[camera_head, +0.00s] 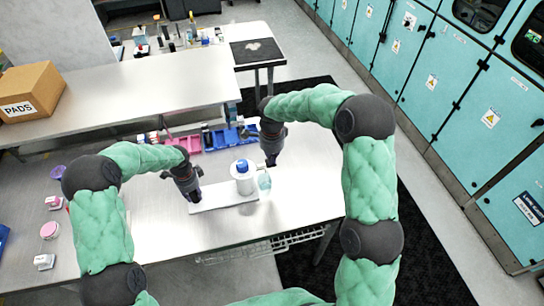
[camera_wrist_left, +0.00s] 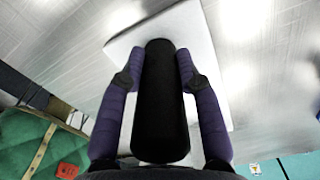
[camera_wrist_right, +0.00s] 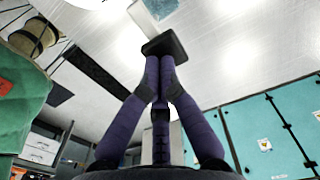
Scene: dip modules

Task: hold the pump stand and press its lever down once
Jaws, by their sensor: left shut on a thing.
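The pump stand has a white base plate (camera_head: 222,196) lying on the table; it also shows in the left wrist view (camera_wrist_left: 190,20). A black upright post (camera_wrist_left: 163,100) rises from it. My left gripper (camera_head: 190,190) is shut around this post, one finger on each side (camera_wrist_left: 163,75). A white bottle with a blue cap (camera_head: 243,178) stands at the plate's right part. My right gripper (camera_head: 270,160) is above and just right of the bottle. Its fingertips (camera_wrist_right: 164,65) are together, at a dark flat pad (camera_wrist_right: 165,45). I cannot tell whether they touch the pad, which may be the lever.
A clear container (camera_head: 264,183) stands at the plate's right end. Pink (camera_head: 185,145) and blue (camera_head: 222,138) bins line the table's back. A cardboard box (camera_head: 32,92) sits on the rear bench. Small items lie at far left. The table front is clear.

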